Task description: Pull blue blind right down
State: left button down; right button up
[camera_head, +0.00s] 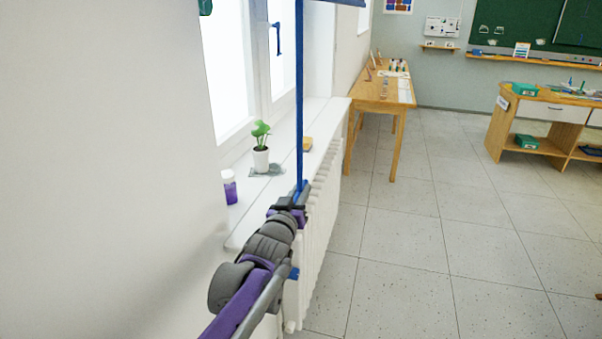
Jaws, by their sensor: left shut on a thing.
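The lower edge of the blue blind (345,2) shows at the very top of the head view, above the window. A long blue pull strap (299,95) hangs straight down from it in front of the window sill. My left gripper (297,192) is shut on the strap's lower part, at about sill height in front of the radiator. A short blue end (294,273) shows beside my left arm, below the gripper. The rest of the blind is out of frame. My right gripper is not in view.
The white sill (292,143) holds a potted plant (261,148), a purple-labelled jar (229,187) and a small yellow block (307,144). A white radiator (322,210) stands below. A wooden table (378,92) is beyond; the tiled floor (425,240) at right is clear.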

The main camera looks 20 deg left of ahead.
pick_arm(q)
notch_tip(320, 180, down, 5)
jog(key=shift+a+f+b, duration=0.1)
jog(key=shift+f+b, duration=0.05)
jog(key=shift+b, duration=0.7)
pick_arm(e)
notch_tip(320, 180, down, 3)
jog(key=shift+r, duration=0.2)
pick_arm(q)
jog(key=c, duration=0.8)
grip_release()
jog(key=s+p, duration=0.1)
jog(key=s, duration=0.9)
jog(key=shift+s+a, duration=0.2)
jog(key=shift+s, duration=0.2)
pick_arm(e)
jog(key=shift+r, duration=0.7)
